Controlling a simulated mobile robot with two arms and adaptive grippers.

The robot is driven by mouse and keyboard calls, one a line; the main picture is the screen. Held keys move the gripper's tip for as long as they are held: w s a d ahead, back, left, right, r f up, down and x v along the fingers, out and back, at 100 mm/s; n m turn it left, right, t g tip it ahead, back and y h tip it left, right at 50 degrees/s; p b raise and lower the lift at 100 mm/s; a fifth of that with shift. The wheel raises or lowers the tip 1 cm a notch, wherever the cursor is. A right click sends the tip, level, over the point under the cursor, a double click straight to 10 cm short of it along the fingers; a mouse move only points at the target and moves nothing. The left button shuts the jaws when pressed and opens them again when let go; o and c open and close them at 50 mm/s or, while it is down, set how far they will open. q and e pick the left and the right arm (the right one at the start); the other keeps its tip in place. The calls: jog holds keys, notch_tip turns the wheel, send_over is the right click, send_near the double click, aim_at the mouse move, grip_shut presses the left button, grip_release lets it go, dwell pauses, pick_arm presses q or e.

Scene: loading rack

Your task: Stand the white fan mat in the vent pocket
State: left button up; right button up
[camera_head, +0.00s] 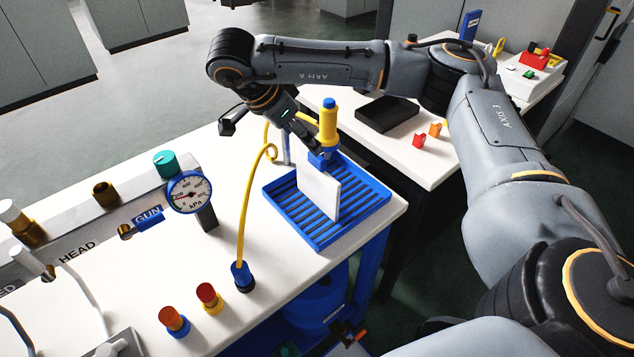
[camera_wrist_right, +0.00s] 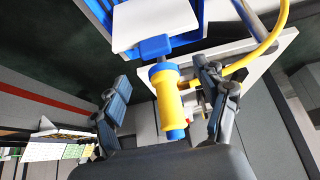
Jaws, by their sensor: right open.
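The white fan mat (camera_head: 319,192) is a thin white panel standing nearly upright in a blue slotted rack (camera_head: 285,222). It also shows in the right wrist view (camera_wrist_right: 150,22). A yellow tool (camera_head: 328,125) with a blue head (camera_head: 323,160) is at the mat's upper edge; the head looks in contact with the mat. My right gripper (camera_head: 307,137) is open beside the yellow tool. In the right wrist view the tool (camera_wrist_right: 172,95) lies between the spread fingers; I cannot tell if they touch it. No pocket is clearly marked as the vent pocket. My left gripper is not in view.
A yellow hose (camera_head: 246,200) loops from the tool to a blue-black base (camera_head: 242,276). A kPa gauge (camera_head: 189,192) stands left of the rack. Red-topped knobs (camera_head: 208,296) are near the front edge. A black tray (camera_head: 387,114) sits on another table behind.

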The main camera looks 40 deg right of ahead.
jog(key=p+x, duration=0.2)
jog(key=x, duration=0.4)
jog(key=shift+s+f, duration=0.25)
jog(key=shift+s, duration=0.05)
jog(key=shift+a, duration=0.2)
jog(key=shift+c, duration=0.4)
jog(key=c, duration=1.4)
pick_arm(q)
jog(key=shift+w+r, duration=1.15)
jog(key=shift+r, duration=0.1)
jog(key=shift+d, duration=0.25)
pick_arm(e)
jog(key=shift+r, duration=0.1)
